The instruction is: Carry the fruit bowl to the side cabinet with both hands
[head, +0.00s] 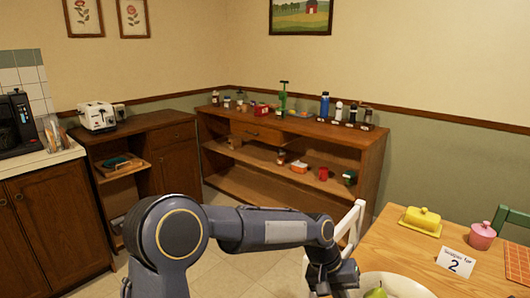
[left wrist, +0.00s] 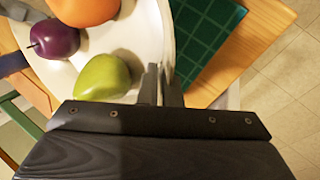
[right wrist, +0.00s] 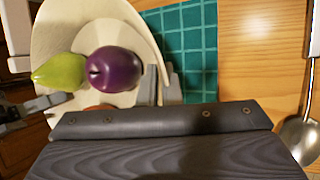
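The white fruit bowl (head: 400,284) shows at the bottom of the head view, partly cut off. It holds a green pear (left wrist: 103,78), a purple plum (right wrist: 113,69) and an orange fruit (left wrist: 85,10). My left gripper (left wrist: 164,80) has its fingers close together on either side of the bowl's rim. My right gripper (right wrist: 161,82) pinches the rim on another side; it is outside the head view. Whether the bowl touches the table is unclear. A long wooden cabinet (head: 345,137) with open shelves stands against the back wall; a smaller wooden cabinet (head: 174,133) stands left of it.
The wooden table (head: 395,240) carries a yellow butter dish (head: 422,220), a pink pot (head: 481,236), a number card (head: 455,262) and a green mat (right wrist: 190,45). A white chair (head: 352,222) stands beside it. Bottles and jars crowd the long cabinet's top; a toaster (head: 97,116) is on the smaller one.

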